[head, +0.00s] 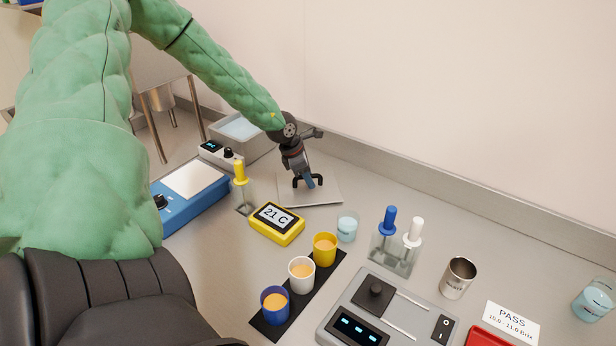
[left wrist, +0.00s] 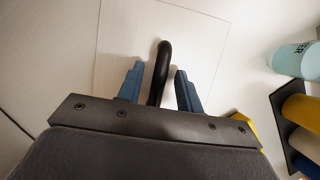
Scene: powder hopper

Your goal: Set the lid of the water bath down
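The lid of the water bath (head: 329,192) is a flat, pale grey plate with a black arched handle (head: 295,183). It appears to lie flat on the bench, to the right of the open water bath (head: 245,134), near the back wall. My left gripper (head: 309,183) is down at the handle. In the left wrist view, the blue fingers (left wrist: 160,88) stand apart on either side of the handle (left wrist: 163,62), with a visible gap on each side. The lid's plate (left wrist: 205,40) shows beneath. My right gripper is not in view.
A yellow 21 C display (head: 277,222), a glass beaker (head: 347,227) and a yellow-topped dropper bottle (head: 241,186) stand in front of the lid. Several cups, including a yellow one (head: 324,248), stand on a black mat. The bench right of the lid along the wall is clear.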

